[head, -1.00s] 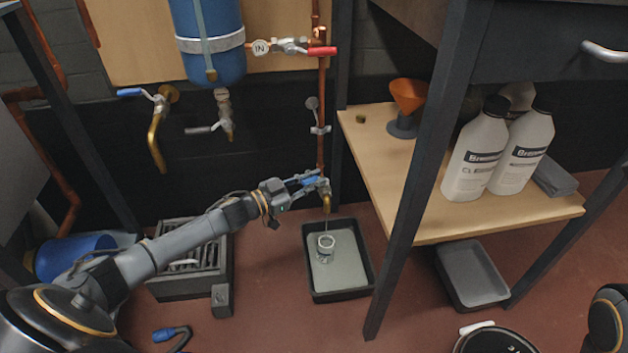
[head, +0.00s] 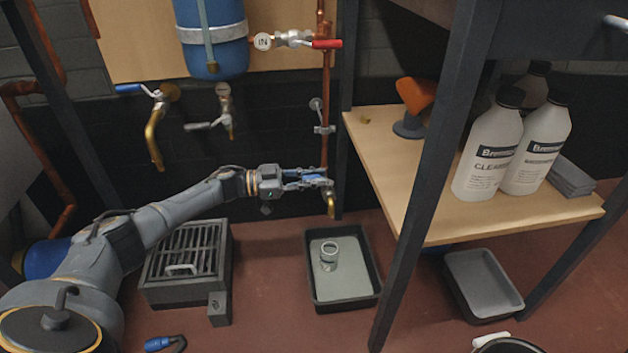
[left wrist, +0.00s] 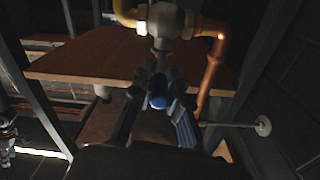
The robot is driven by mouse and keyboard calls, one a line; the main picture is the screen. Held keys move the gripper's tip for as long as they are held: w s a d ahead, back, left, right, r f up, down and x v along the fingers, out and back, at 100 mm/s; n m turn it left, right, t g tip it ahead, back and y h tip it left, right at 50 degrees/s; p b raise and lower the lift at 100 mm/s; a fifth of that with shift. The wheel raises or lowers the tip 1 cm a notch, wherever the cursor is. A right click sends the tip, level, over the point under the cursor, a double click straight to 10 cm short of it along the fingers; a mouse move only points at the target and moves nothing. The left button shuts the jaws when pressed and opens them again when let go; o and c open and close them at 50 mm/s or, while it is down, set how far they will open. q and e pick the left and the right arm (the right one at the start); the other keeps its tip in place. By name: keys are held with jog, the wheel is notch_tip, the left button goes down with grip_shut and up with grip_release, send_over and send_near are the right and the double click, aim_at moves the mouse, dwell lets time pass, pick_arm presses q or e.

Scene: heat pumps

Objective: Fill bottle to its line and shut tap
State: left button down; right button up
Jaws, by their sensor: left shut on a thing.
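The brass tap (head: 331,203) hangs at the foot of the copper pipe, with its spout pointing down. My left gripper (head: 318,181) reaches it from the left and is shut on the blue tap handle (head: 310,177). The blue handle (left wrist: 159,101) shows between the fingers in the dark left wrist view. A small clear bottle (head: 329,256) stands in a black tray (head: 348,287) below the spout. I see no stream between spout and bottle. Its line and water level are too small to tell. My right gripper is not in view.
A slatted drain box (head: 185,262) sits on the floor left. A blue tank (head: 210,40) hangs above.

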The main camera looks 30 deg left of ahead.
pick_arm(q)
jog(key=c, duration=1.3)
grip_release()
jog(key=shift+a, duration=0.1)
jog(key=v, duration=1.1)
jog(key=shift+s+a, duration=0.25)
jog(key=shift+a, duration=0.05)
jog(key=shift+d, duration=0.1)
